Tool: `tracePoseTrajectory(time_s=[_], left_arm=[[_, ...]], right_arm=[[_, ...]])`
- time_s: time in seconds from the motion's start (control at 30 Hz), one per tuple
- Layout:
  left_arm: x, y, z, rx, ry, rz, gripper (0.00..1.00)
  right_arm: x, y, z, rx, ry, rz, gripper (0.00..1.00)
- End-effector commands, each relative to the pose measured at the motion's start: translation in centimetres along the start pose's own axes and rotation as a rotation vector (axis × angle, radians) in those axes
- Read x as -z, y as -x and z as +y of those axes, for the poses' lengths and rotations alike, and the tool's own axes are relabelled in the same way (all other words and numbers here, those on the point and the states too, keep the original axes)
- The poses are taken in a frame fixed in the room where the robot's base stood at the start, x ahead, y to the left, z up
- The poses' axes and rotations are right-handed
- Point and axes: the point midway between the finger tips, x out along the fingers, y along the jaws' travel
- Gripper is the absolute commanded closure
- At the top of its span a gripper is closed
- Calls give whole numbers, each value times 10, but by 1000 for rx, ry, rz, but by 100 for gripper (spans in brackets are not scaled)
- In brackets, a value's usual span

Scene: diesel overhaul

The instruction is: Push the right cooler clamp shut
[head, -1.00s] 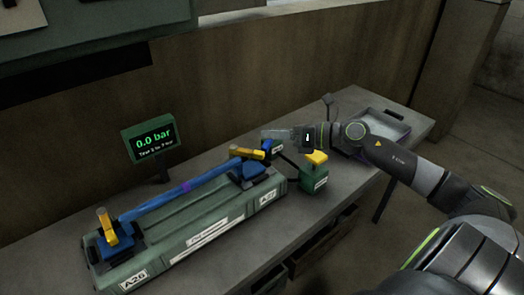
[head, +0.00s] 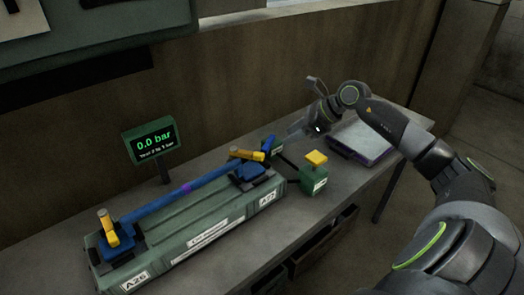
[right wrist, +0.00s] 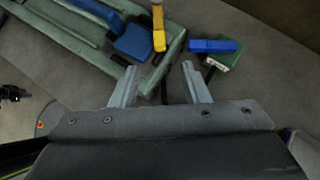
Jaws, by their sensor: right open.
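The right cooler clamp (head: 251,172) is blue and sits at the A27 end of the green cooler bed. My left gripper is out of view.
A gauge (head: 154,139) reads 0.0 bar behind the bed. A green block with a yellow top (head: 313,184) and a small green box with a blue bar (head: 277,149) stand near the right clamp. A grey tray (head: 365,146) lies farther right.

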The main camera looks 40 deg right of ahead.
Motion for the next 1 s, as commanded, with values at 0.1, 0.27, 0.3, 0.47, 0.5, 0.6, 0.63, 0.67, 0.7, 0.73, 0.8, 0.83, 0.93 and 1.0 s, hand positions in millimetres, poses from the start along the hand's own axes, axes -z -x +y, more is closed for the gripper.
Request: tracePoseTrajectory(time_s=[0.1, 0.27, 0.3, 0.47, 0.5, 0.6, 0.63, 0.67, 0.7, 0.73, 0.8, 0.83, 0.93, 1.0], left_arm=[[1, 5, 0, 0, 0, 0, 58], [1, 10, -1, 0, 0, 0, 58], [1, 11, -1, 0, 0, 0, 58], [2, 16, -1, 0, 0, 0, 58], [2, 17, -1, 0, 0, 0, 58], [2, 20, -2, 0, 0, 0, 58], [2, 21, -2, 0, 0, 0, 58], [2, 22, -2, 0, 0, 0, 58], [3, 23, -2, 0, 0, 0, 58], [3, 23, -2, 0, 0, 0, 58], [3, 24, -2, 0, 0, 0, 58], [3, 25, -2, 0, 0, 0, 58], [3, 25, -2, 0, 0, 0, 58], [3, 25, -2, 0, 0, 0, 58]], right_arm=[[-2, -16, 1, -3, -2, -4, 58], [-3, -40, 2, -4, -3, -5, 58], [-3, -46, 2, -4, -2, -5, 58], [-2, -71, 2, -6, -4, -4, 58], [-3, -77, 1, -4, -4, -4, 58], [-3, -93, 2, -5, -3, -4, 58], [-2, -97, 1, -4, -3, -3, 58], [-2, -102, 2, -5, -4, -2, 58], [-2, -106, 1, -3, -4, -3, 58], [-2, -110, 1, -2, -3, -3, 58], [-2, -117, 1, -2, -3, -4, 58], [-2, -120, 1, -1, -3, -3, 58], [-1, -125, 1, -1, -1, -2, 58], [-1, -127, 1, -1, 0, -1, 58]])
